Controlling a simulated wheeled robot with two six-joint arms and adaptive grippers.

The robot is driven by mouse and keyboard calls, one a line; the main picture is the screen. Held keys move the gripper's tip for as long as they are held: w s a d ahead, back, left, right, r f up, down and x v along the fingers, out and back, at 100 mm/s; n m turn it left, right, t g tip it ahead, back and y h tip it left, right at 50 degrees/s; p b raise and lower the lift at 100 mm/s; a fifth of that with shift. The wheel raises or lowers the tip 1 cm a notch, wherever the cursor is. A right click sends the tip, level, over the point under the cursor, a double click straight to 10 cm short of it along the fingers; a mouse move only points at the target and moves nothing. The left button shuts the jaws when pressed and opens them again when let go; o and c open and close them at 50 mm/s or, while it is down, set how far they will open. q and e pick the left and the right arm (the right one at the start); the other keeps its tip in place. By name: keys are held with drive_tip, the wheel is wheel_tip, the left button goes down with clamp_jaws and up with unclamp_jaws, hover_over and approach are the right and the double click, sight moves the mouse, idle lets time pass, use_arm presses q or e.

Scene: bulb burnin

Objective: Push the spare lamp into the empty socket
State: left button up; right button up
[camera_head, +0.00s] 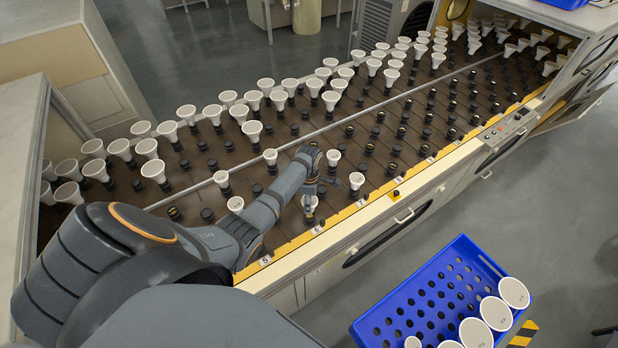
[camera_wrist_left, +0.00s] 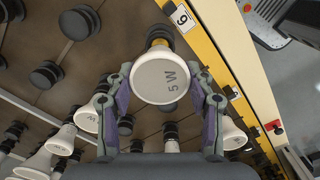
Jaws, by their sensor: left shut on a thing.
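My left gripper (camera_head: 310,188) is over the front part of the rack, shut on a white lamp (camera_head: 309,203). In the left wrist view the gripper's fingers (camera_wrist_left: 164,88) stand either side of the same lamp (camera_wrist_left: 160,82), whose round face reads "5 W". The lamp's narrow neck points away from the wrist, toward a dark socket (camera_wrist_left: 158,33) beside a yellow edge strip with a number tag (camera_wrist_left: 181,17). I cannot tell whether the neck is in the socket or just above it. My right gripper is not in view.
The brown rack (camera_head: 290,232) carries many white lamps standing in sockets, densest at the back. Other front sockets (camera_head: 428,133) are bare. A blue perforated crate (camera_head: 452,262) with several lamps stands at the lower right. Grey floor is clear beyond it.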

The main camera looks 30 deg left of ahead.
use_arm(q)
drive_tip(key=shift+f+b, duration=0.75)
drive_tip(key=shift+f, duration=0.55)
drive_tip(key=o, duration=1.2)
drive_tip(key=shift+o, duration=0.2)
drive_tip(key=shift+r, duration=0.1)
wheel_tip(320, 180, up, 12)
